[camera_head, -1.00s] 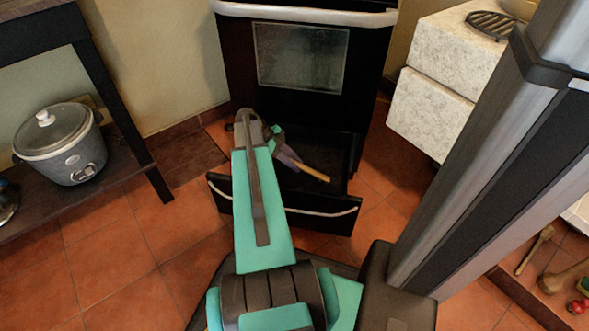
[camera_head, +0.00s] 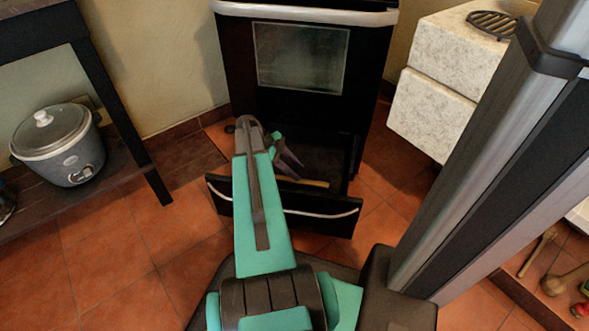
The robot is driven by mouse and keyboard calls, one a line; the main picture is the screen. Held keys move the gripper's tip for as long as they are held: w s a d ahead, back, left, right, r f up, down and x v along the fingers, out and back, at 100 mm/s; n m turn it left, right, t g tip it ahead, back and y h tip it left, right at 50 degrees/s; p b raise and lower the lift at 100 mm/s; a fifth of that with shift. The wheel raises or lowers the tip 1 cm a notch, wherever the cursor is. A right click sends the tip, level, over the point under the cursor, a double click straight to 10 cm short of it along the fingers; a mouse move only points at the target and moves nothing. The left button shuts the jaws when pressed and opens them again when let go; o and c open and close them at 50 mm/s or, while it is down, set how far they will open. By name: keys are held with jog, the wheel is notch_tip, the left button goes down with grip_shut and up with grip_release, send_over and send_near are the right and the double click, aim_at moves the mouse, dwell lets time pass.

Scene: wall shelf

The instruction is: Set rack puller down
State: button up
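The rack puller (camera_head: 315,183) is a light wooden stick, low in the open bottom drawer (camera_head: 290,205) of the black oven. Its right part shows just behind the drawer's front panel; the rest is hidden by the panel and my gripper. My gripper (camera_head: 300,172) reaches down into the drawer, with its grey fingers at the left part of the stick. My arm hides part of the gripper. The view does not show whether the fingers are closed on the stick or apart, nor whether the stick rests on the drawer floor.
The oven (camera_head: 305,75) stands behind the drawer with its door shut. A grey slow cooker (camera_head: 60,150) sits on a dark shelf at left. White stone-like blocks (camera_head: 440,100) stand at right, with a black trivet (camera_head: 492,24) on top. Tiled floor is clear at left.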

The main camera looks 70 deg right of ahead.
jog(key=shift+r, duration=0.1)
jog(key=p+v, duration=0.5)
jog(key=v, duration=0.7)
jog(key=shift+p, duration=0.35)
jog(key=shift+s, duration=0.1)
jog(key=shift+r, duration=0.1)
